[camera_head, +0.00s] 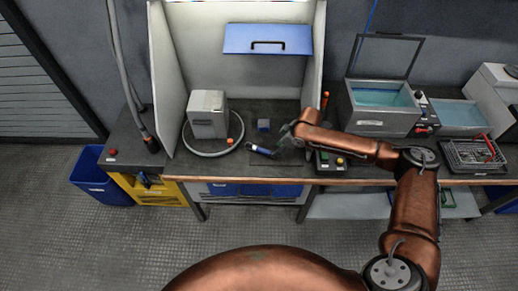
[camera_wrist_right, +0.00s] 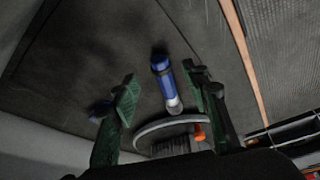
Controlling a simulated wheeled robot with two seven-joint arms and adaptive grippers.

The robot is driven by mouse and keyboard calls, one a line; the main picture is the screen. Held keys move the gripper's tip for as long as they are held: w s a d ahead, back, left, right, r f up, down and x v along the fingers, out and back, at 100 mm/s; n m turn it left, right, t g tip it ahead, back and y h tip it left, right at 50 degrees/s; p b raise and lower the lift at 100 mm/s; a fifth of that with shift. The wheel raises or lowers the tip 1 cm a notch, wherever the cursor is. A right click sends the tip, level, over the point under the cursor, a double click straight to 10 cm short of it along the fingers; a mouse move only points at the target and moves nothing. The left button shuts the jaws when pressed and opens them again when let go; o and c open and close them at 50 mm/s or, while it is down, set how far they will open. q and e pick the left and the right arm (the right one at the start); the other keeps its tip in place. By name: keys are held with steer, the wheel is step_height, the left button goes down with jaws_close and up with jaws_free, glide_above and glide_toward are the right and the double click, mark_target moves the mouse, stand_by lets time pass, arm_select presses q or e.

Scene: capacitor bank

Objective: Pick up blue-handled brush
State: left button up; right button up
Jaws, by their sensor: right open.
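The blue-handled brush (camera_head: 261,150) lies on the dark bench top inside the grey booth, near its front edge. In the right wrist view the brush (camera_wrist_right: 165,80) shows a blue handle and a pale end, and appears between my finger pads. My right gripper (camera_head: 284,133) reaches in from the right, just right of the brush. In the wrist view its green-padded fingers (camera_wrist_right: 161,77) are open and apart, with nothing held. I cannot tell the exact height above the brush. My left gripper is not in view.
A grey box (camera_head: 207,114) stands on a round plate (camera_head: 187,139) left of the brush, with an orange piece (camera_head: 230,141) beside it. A small blue block (camera_head: 264,124) sits behind the brush. A button box (camera_head: 330,161) and an open bath (camera_head: 380,118) are at the right.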

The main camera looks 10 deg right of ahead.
mark_target(260, 150)
steer(key=x, duration=0.3)
steer(key=b+x, duration=0.1)
steer(key=shift+w+a+f, duration=0.2)
steer(key=shift+a, duration=0.15)
steer(key=shift+w+f, duration=0.1)
steer(key=shift+f, duration=0.15)
steer(key=shift+r, duration=0.1)
steer(key=c, duration=0.7)
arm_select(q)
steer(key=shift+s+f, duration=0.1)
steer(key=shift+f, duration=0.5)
arm_select(e)
jaws_close()
